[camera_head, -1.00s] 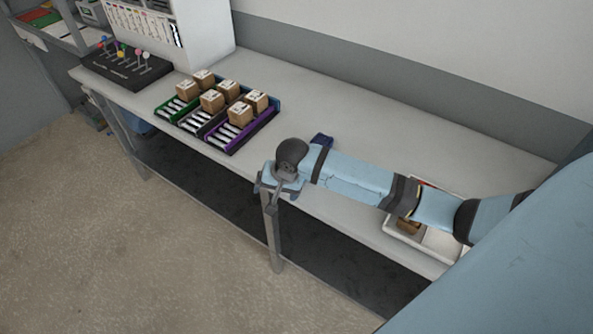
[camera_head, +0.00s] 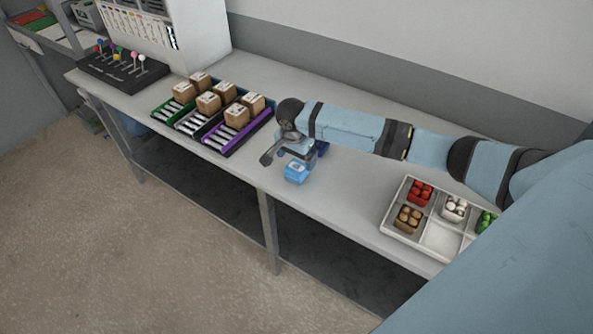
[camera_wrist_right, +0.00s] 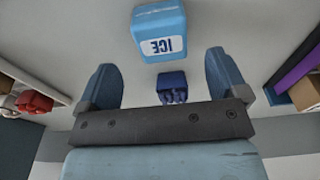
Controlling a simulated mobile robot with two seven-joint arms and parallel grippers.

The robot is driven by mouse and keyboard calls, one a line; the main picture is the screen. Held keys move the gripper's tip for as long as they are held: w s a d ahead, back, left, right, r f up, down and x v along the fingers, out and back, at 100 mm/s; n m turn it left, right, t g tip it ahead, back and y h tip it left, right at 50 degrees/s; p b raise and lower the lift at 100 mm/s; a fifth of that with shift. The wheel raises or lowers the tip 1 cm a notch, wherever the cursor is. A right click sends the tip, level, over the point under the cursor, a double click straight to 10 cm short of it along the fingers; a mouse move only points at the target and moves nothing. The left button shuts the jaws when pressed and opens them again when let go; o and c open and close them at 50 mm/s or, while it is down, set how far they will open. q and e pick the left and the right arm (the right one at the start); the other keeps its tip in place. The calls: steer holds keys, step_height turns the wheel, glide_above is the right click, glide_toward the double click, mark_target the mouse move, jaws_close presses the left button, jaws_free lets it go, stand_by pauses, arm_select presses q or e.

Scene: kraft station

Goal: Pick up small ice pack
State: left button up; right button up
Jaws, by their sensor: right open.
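A light blue ice pack (camera_head: 296,172) with a white label stands on the bench near its front edge. In the right wrist view, the ice pack (camera_wrist_right: 160,32) reads "ICE" and lies beyond the fingertips, apart from them. A smaller dark blue item (camera_wrist_right: 172,88) shows between the fingers in that view. In the head view this dark blue item (camera_head: 321,148) is partly hidden behind my gripper. My right gripper (camera_head: 284,154) is open and empty, just behind the light blue pack; its two fingers (camera_wrist_right: 164,72) are spread wide. My left gripper is out of view.
Green, dark and purple trays (camera_head: 236,141) with brown boxes stand to the left. A white divided tray (camera_head: 440,240) with small food cartons is at the right. The bench (camera_head: 350,190) between is clear.

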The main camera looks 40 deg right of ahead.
mark_target(297, 166)
steer(key=shift+w+d+f+p, duration=0.1)
steer(key=shift+f+p, duration=0.1)
steer(key=shift+f, duration=1.2)
steer(key=shift+w+d+f+p, duration=0.1)
steer(key=shift+f+p, duration=0.1)
steer(key=shift+f, duration=1.15)
steer(key=c, duration=1.1)
steer(key=shift+o, duration=0.2)
steer(key=shift+r, duration=0.1)
